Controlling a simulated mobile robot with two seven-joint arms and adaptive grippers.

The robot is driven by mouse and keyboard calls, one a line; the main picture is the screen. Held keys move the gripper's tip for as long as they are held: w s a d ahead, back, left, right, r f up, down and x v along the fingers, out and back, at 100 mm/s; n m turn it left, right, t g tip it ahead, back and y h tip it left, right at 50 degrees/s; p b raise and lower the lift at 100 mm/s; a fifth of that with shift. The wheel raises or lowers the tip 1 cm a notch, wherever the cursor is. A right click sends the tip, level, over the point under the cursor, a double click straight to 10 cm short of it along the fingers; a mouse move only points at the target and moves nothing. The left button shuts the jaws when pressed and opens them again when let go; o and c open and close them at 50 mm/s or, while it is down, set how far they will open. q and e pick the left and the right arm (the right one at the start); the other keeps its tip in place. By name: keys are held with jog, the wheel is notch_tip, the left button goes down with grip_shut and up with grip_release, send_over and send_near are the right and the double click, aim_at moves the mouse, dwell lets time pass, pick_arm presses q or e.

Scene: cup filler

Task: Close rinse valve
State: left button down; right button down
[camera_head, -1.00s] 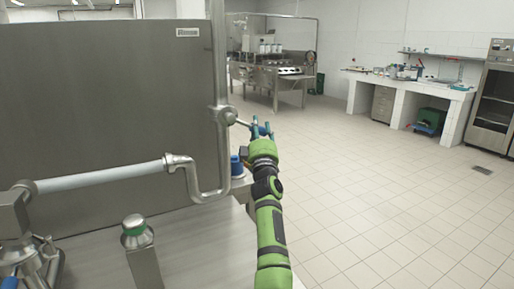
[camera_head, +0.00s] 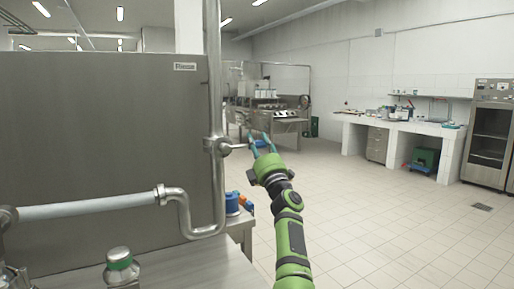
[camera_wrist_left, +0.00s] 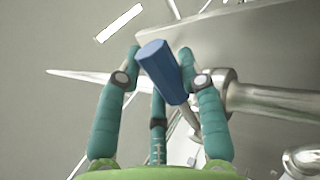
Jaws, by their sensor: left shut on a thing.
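The valve (camera_head: 217,146) sits on the upright steel pipe (camera_head: 214,90), with a thin metal lever (camera_head: 238,147) pointing right, about level. My left gripper (camera_head: 262,142), teal-fingered on a green arm, is at the lever's outer end. In the left wrist view, the blue handle grip (camera_wrist_left: 162,68) lies tilted between the fingers of the left gripper (camera_wrist_left: 162,80), which is shut on it. The lever's metal rod runs down behind the grip there. In the head view the fingers hide most of the blue grip. My right gripper is not in view.
A large steel panel (camera_head: 105,140) stands left of the pipe. A white hose (camera_head: 85,206) joins the bent pipe below. A green-topped steel post (camera_head: 120,262) stands in front. A blue object (camera_head: 232,203) sits low beside the pipe. Tiled floor (camera_head: 370,220) is clear on the right.

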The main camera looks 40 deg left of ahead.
pick_arm(q)
jog(key=shift+r, duration=0.55)
jog(key=c, duration=0.8)
grip_release()
jog(key=shift+f, duration=0.1)
jog(key=shift+o, duration=0.2)
jog(key=shift+w+f, duration=0.15)
jog(key=shift+f, duration=0.05)
jog(key=v, duration=1.2)
